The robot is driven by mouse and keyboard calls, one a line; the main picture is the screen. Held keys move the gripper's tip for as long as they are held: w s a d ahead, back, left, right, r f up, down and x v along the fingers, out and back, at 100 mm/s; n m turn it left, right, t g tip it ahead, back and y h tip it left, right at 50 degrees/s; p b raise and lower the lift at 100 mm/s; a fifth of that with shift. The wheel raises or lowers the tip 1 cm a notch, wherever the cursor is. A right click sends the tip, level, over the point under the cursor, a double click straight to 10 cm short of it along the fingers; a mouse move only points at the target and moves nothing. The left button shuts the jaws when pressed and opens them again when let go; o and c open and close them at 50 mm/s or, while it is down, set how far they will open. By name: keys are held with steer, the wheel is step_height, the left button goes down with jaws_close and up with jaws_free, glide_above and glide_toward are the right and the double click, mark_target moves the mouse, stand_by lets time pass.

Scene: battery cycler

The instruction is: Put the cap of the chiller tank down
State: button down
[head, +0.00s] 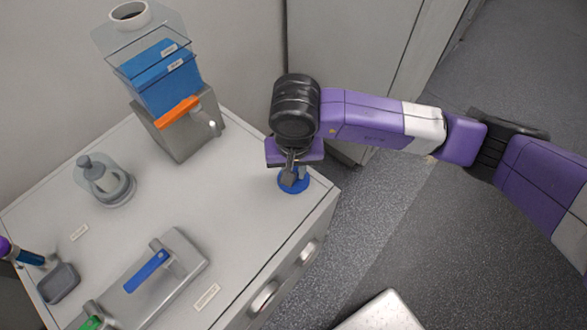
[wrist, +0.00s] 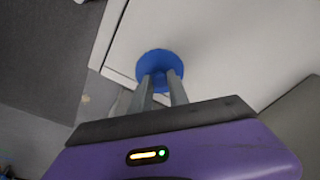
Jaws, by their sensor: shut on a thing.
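The blue round cap (head: 293,184) is at the right corner of the white cabinet top, under my gripper (head: 290,172). My gripper points down and is shut on the cap. In the wrist view the blue cap (wrist: 158,64) shows between and beyond the two grey fingers (wrist: 160,88). The cap is close to the top; I cannot tell whether it touches it. The chiller tank is not labelled in view. A clear grey vessel (head: 105,182) stands at the left of the top, but I cannot tell whether it is the tank.
A grey device with blue blocks and an orange bar (head: 180,112) stands at the back. A grey plate with a blue handle (head: 150,275) lies in front. A small grey tray (head: 58,283) sits at the left. The cabinet top (head: 235,215) is bare between them. Its right edge is close to the cap.

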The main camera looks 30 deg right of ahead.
mark_target(294, 185)
steer(key=c, duration=1.3)
jaws_free()
steer(key=shift+o, duration=0.2)
steer(key=shift+r, duration=0.1)
step_height(294, 185, up, 12)
steer(key=s, duration=0.1)
steer(key=shift+a+b, duration=0.4)
steer(key=shift+b, duration=0.05)
steer(key=shift+s, duration=0.15)
